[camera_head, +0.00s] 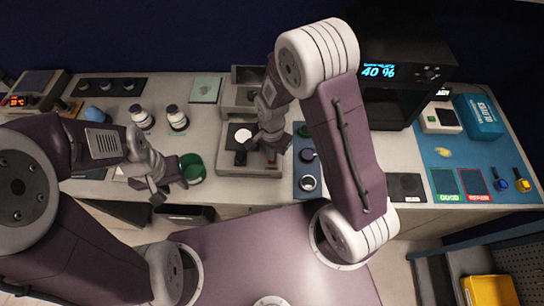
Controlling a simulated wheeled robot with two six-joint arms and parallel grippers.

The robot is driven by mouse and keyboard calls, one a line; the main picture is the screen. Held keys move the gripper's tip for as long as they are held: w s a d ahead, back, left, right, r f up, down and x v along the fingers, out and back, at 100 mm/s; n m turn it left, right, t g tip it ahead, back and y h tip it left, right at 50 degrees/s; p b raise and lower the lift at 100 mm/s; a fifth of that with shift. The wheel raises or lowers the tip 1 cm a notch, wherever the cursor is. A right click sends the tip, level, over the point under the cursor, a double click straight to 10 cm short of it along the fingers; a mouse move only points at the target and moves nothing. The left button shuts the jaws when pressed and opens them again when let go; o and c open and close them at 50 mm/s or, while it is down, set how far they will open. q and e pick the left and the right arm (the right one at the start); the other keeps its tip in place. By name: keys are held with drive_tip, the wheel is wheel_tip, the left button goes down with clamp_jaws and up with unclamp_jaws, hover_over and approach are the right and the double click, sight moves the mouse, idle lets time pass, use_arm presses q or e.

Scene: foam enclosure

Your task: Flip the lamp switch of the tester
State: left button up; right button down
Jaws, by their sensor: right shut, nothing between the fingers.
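The tester seems to be the grey boxy device (227,165) at the middle of the bench, with a white disc (243,136) on a dark plate. I cannot make out its lamp switch; my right arm covers part of the device. My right gripper (263,152) is shut and empty, over the front right part of the device. I cannot tell whether it touches it. My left gripper (170,187) looks open and empty, left of the device and close beside a green cup (193,168).
Two white bottles (177,118) stand back left. A dark panel with round pots (308,183) lies right of the device. A black machine (400,85) reading 40 % stands behind. A blue mat (450,158), blue box (478,117) and yellow bin (489,290) are at right.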

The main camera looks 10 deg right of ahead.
drive_tip(key=shift+f+b, duration=0.7)
drive_tip(key=shift+f, duration=0.2)
idle(0.7)
wheel_tip(320, 180, up, 7)
drive_tip(key=p, duration=0.6)
drive_tip(key=shift+r+p, duration=0.1)
drive_tip(key=shift+p, duration=0.2)
